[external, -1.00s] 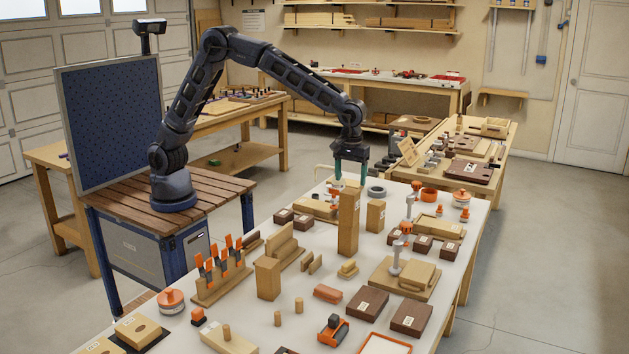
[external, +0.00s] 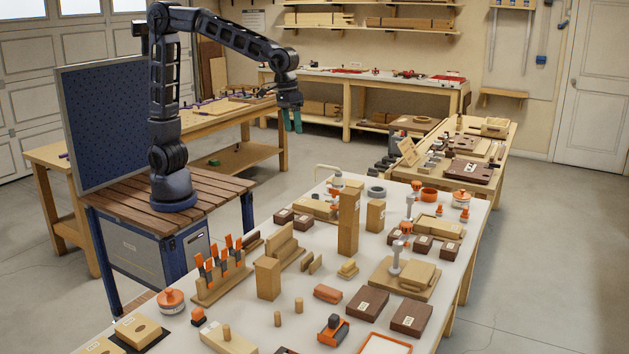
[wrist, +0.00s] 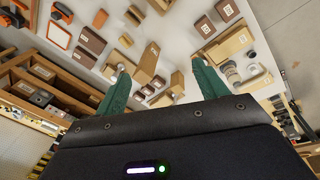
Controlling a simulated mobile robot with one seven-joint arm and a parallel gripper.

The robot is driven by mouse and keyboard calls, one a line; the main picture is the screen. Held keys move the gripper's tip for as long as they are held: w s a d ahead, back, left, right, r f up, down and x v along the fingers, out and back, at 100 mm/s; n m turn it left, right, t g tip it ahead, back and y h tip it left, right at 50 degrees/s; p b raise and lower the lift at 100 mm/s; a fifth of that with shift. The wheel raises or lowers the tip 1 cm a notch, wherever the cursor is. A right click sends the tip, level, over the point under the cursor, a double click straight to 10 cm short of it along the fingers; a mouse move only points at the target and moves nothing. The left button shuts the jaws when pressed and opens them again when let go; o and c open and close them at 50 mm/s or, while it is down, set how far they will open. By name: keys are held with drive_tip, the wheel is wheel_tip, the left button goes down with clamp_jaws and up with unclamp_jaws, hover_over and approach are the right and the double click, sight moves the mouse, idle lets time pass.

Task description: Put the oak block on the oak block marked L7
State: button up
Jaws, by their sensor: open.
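A tall oak column (external: 348,222) stands upright on the white bench. It looks like one oak block on top of another, lined up closely; the seam is faint. A small pale mark shows near its top, too small to read, so I cannot confirm L7. Other upright oak blocks stand apart from it: one at front left (external: 268,279) and a shorter one behind right (external: 375,216). My gripper (external: 292,121) is open and empty, high up and well left of the column. In the wrist view my green fingers (wrist: 160,72) are spread, with the bench beyond them.
The white bench (external: 325,275) is crowded with dark labelled blocks (external: 367,303), orange-handled clamps in a rack (external: 220,270), a grey-and-orange tool (external: 333,330) and grey clamps (external: 395,257). A blue pegboard panel (external: 110,122) stands at left. The air around my gripper is clear.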

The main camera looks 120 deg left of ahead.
drive_tip(key=s+d+r+m+t, duration=0.1)
drive_tip(key=s+d+r+m, duration=0.15)
drive_tip(key=s, duration=0.65)
drive_tip(key=s+d+r+m+t, duration=0.1)
drive_tip(key=s+m, duration=0.3)
drive_tip(key=s, duration=0.6)
drive_tip(key=s+d+f+m, duration=0.1)
drive_tip(key=s+f+m, duration=0.1)
drive_tip(key=s, duration=0.5)
drive_tip(key=s+d+f+m, duration=0.1)
drive_tip(key=s+f+m, duration=0.1)
drive_tip(key=s, duration=0.5)
drive_tip(key=shift+f+m+t, duration=0.35)
drive_tip(key=shift+f+t, duration=0.05)
drive_tip(key=shift+f, duration=0.05)
